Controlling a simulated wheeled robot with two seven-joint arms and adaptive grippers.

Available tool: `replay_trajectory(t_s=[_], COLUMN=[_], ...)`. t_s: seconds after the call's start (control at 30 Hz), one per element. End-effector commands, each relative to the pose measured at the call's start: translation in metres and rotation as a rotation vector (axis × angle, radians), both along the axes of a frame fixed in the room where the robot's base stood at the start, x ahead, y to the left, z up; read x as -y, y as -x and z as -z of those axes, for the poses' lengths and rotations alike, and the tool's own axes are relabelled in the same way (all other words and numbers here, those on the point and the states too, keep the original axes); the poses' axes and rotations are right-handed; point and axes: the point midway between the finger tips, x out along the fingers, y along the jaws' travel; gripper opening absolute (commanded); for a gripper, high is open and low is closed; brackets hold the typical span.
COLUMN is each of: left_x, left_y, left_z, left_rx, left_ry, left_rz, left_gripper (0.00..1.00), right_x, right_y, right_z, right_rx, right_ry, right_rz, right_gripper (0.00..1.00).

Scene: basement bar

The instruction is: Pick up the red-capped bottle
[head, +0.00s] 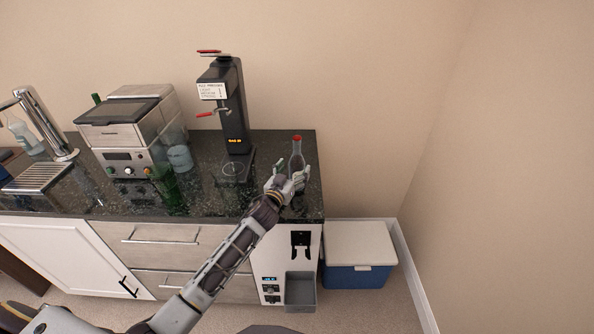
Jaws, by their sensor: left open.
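The red-capped bottle (297,158) stands upright on the dark counter (210,202) near its right end. It is clear or greyish with a narrow neck. My left gripper (291,181) is open at the bottle's lower part, with its fingers in front of and beside the body. The bottle's base is hidden behind the gripper, and I cannot tell whether the fingers touch it. My right gripper is not in view.
A tall black dispenser (231,105) with red handles stands left of the bottle. Further left are a silver coffee machine (125,135), a green glass (165,187), a clear glass (180,158) and a tap (45,122). A blue cooler (358,277) stands on the floor at the right.

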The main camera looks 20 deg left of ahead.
Motion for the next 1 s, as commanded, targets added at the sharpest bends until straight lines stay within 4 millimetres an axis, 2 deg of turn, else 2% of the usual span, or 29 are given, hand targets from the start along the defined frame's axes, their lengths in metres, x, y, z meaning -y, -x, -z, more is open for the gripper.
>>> replay_trajectory(t_s=[0.4, 0.93, 1.0], left_x=[0.005, 0.005, 0.005], left_y=[-0.028, -0.030, -0.030], left_z=[0.001, 0.001, 0.001], left_rx=[0.000, 0.000, 0.000], left_ry=[-0.001, 0.000, 0.000], left_rz=[0.000, 0.001, 0.001], left_gripper=[0.78, 0.78, 0.71], right_x=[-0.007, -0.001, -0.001], right_y=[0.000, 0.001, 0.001], right_z=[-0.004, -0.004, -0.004], right_rx=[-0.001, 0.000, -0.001], right_ry=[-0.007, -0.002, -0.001], right_rz=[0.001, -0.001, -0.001], right_gripper=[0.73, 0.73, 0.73])
